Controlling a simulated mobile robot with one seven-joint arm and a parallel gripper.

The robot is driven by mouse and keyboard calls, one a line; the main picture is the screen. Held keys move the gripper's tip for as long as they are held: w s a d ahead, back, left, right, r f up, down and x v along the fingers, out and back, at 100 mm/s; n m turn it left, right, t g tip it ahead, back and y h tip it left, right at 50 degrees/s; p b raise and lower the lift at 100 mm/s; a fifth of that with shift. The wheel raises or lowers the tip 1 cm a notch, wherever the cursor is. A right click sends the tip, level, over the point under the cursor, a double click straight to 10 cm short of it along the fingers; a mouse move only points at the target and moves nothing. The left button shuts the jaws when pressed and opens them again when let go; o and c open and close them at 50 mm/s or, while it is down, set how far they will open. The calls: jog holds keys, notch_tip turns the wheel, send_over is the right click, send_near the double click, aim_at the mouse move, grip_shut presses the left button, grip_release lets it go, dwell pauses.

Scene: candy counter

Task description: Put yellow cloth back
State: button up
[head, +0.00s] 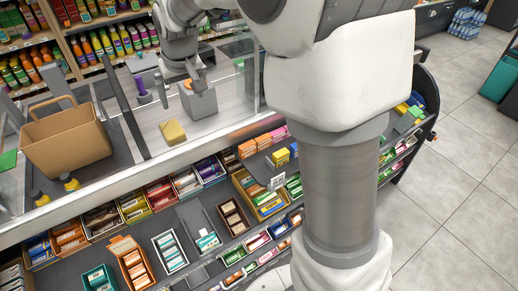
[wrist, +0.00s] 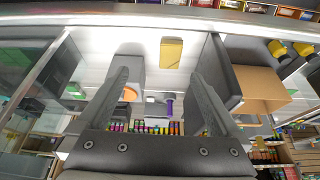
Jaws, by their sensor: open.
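The yellow cloth (head: 172,132) is a small folded pad lying flat on the light counter top, near its front edge. It also shows in the wrist view (wrist: 171,53), beyond my fingertips and slightly right of the middle between them. My gripper (head: 191,74) is above the counter, behind the cloth and close to a grey box (head: 199,103). In the wrist view my gripper (wrist: 161,80) has its two fingers wide apart with nothing held between them. The grey box shows there behind the left finger, partly hidden.
A brown paper bag (head: 65,145) stands on the counter at left, with two yellow-topped items (head: 70,182) in front. A purple item (head: 142,92) stands behind the cloth. A glass panel (head: 238,75) is right of the grey box. Candy racks (head: 188,235) line the front below.

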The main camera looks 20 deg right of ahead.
jog(key=s+d+r, duration=0.3)
jog(key=s, duration=0.3)
jog(key=s+d+r, duration=0.2)
jog(key=s+r, duration=0.1)
jog(key=s, duration=0.4)
jog(key=s+d+f+m, duration=0.1)
jog(key=s+d, duration=0.1)
jog(key=s, duration=0.6)
jog(key=s+d, duration=0.1)
jog(key=s, duration=0.6)
jog(key=shift+s+d+f+m+t+h, duration=0.4)
jog(key=shift+a, duration=0.15)
